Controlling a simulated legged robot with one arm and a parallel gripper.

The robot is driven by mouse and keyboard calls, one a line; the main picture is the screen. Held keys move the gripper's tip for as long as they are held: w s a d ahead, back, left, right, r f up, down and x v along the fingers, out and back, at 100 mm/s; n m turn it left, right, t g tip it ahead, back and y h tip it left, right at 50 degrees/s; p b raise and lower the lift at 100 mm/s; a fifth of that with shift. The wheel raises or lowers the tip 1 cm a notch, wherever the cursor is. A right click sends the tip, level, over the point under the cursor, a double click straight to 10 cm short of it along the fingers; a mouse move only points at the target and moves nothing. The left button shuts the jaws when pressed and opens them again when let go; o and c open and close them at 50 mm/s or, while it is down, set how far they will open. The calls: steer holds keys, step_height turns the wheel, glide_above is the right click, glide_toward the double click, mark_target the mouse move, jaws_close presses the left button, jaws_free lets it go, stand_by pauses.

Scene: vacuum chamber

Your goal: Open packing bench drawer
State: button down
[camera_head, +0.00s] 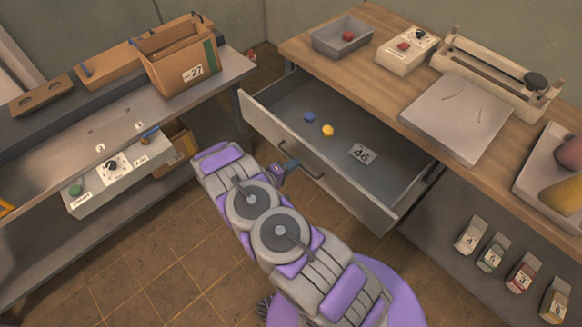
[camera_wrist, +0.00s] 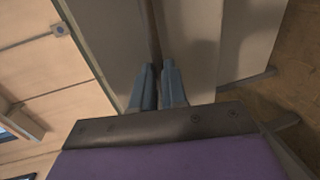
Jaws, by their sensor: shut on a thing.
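The packing bench (camera_head: 365,50) has a wooden top and stands at the right in the head view. Its grey drawer (camera_head: 270,122) is pulled well out, with its inside showing. Inside lie a blue round piece (camera_head: 309,117), a yellow round piece (camera_head: 328,130) and a card marked 46 (camera_head: 362,154). A dark bar handle (camera_head: 312,167) runs along the drawer front. My gripper (camera_head: 290,167) is at the left end of this handle. In the wrist view my gripper's two fingers (camera_wrist: 158,88) are closed around the dark handle bar (camera_wrist: 149,35), against the pale drawer front (camera_wrist: 189,50).
A grey side bench (camera_head: 225,72) with a cardboard box (camera_head: 180,58) stands at the left. The bench top holds a tray (camera_head: 342,36), a control box (camera_head: 405,48) and a sealer (camera_head: 495,75). Numbered cartons (camera_head: 490,253) sit below. Tiled floor (camera_head: 165,260) is open at lower left.

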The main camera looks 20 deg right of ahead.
steer(key=shift+s+a+f, duration=0.15)
steer(key=shift+s+f, duration=0.1)
steer(key=shift+s, duration=0.05)
steer(key=c, duration=1.3)
jaws_free()
steer(key=shift+w+a, duration=0.1)
steer(key=shift+a, duration=0.35)
steer(key=shift+o, duration=0.7)
steer(key=shift+d, duration=0.1)
steer(key=p+v, duration=0.2)
steer(key=v, duration=1.5)
steer(key=shift+w, duration=0.1)
